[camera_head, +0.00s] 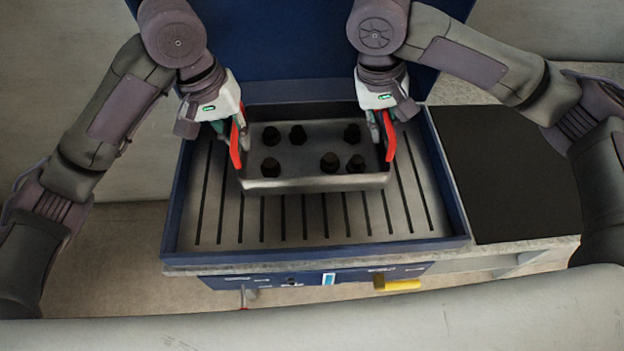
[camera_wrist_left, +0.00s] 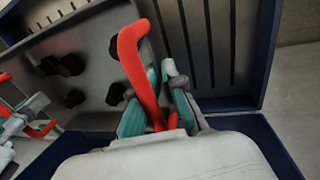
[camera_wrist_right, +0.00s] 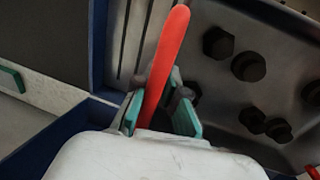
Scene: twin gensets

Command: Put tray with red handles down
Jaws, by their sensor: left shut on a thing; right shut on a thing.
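The grey metal tray (camera_head: 315,184) with a red handle at each end is in the middle of the head view, over the slotted floor of a blue-rimmed bench. Several dark hex-shaped parts (camera_head: 297,135) stand in it. My left gripper (camera_head: 240,139) is shut on the left red handle (camera_head: 235,146), which also shows in the left wrist view (camera_wrist_left: 137,65). My right gripper (camera_head: 383,127) is shut on the right red handle (camera_head: 390,137), seen also in the right wrist view (camera_wrist_right: 165,60). The tray looks level. I cannot tell whether its underside touches the slats.
The blue-rimmed slotted bench (camera_head: 318,246) has bare slats in front of the tray and at both sides. A tall blue panel (camera_head: 290,40) stands behind. A black mat (camera_head: 510,175) lies to the right. A yellow handle (camera_head: 403,285) sticks out at the bench front.

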